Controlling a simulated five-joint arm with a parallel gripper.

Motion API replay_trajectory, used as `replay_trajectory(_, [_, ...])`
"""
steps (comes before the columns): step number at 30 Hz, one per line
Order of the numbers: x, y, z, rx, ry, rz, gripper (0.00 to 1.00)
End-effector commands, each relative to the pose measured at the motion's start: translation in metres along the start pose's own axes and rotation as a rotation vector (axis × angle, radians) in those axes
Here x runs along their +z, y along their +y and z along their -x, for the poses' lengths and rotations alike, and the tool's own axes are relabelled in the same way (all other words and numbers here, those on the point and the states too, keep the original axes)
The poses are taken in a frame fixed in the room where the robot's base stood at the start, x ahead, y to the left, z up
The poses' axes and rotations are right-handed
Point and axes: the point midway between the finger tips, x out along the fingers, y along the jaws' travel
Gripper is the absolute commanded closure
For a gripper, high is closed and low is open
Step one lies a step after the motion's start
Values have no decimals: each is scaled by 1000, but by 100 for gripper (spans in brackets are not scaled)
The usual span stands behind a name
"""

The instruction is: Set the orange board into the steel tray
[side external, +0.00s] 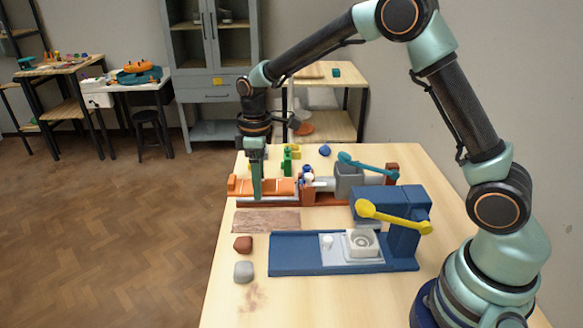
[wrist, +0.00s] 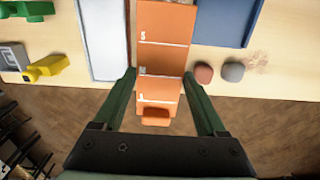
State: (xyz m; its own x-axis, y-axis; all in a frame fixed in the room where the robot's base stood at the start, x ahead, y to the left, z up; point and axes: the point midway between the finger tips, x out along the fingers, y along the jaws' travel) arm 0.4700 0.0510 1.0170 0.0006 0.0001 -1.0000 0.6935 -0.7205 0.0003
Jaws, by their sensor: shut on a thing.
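The orange board (wrist: 162,62), marked with white lines and a tab at its near end, lies between my gripper's two green fingers (wrist: 159,73). My gripper (side external: 256,192) is shut on the board, gripping it by its long edges near the tab end. In the side view the board (side external: 277,186) looks level and raised above the table. The steel tray (wrist: 105,45) is long, pale and empty in the wrist view, just left of the board and parallel to it. In the side view the board and gripper hide most of the tray.
A blue press with a yellow lever (side external: 395,220) stands on the near side. A brown slab (side external: 265,221), a red lump (side external: 243,244) and a grey lump (side external: 243,271) lie nearby. A teal-levered device (side external: 365,167) stands at the tray's right end. Yellow and green pieces (side external: 291,155) stand behind.

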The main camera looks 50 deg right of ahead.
Motion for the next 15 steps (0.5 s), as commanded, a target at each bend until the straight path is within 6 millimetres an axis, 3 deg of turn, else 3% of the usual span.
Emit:
replay_trajectory(1, [-1,1,17,4,6,0,81])
replay_trajectory(6, [-1,1,57,3,4,0,81])
replay_trajectory(15, [1,0,97,1,1,-13,81])
